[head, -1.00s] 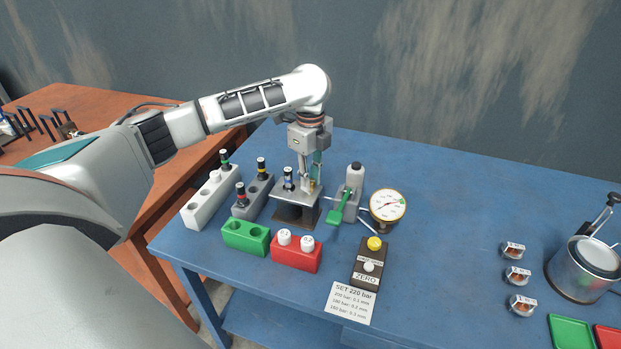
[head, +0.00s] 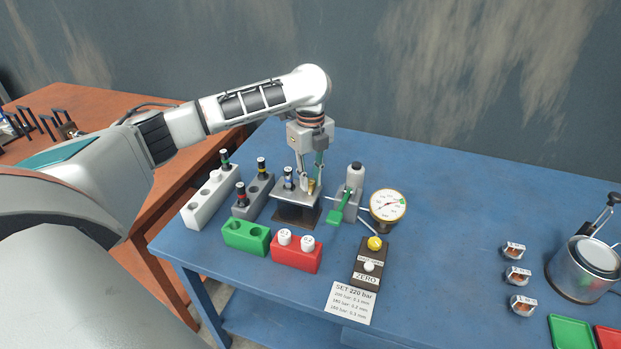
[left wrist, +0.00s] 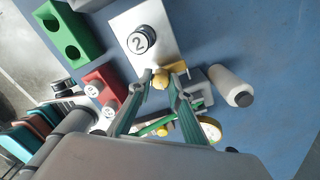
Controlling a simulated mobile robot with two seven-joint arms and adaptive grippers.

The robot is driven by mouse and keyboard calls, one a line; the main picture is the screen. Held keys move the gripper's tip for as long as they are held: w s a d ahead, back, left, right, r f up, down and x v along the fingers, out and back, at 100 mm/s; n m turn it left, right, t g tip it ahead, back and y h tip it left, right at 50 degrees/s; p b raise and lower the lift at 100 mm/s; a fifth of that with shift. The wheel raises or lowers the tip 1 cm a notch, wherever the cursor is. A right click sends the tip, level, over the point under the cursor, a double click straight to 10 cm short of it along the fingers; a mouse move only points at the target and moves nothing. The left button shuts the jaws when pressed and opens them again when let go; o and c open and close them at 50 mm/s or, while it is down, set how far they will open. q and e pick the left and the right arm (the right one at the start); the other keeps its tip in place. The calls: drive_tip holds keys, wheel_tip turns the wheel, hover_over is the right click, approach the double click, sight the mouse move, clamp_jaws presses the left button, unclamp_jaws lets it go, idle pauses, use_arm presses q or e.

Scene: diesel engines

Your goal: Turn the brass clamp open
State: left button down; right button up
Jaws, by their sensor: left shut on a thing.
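The brass clamp (head: 311,186) stands on the steel test stand (head: 290,191), at the right of a dark injector (head: 288,178) seated in the stand. My left gripper (head: 310,182) points down over the stand with its fingertips around the clamp. The left wrist view shows the yellow clamp (left wrist: 160,79) between the two fingertips (left wrist: 161,74), with the injector cap marked 2 (left wrist: 141,40) beside it. The left gripper is shut on the clamp. The fingers hide part of it in both views. My right gripper is not in view.
Close at the right stand a grey pump with a green lever (head: 342,207) and a dial gauge (head: 388,205). White (head: 207,203) and grey (head: 252,200) racks with injectors are at the left. Green (head: 245,237) and red (head: 296,254) blocks stand in front.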

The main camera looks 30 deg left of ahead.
sight(310, 181)
use_arm(q)
drive_tip(key=c, duration=1.8)
unclamp_jaws()
drive_tip(key=shift+c, duration=0.2)
drive_tip(key=shift+r, duration=0.25)
wheel_tip(310, 181, up, 12)
drive_tip(key=shift+f, duration=0.25)
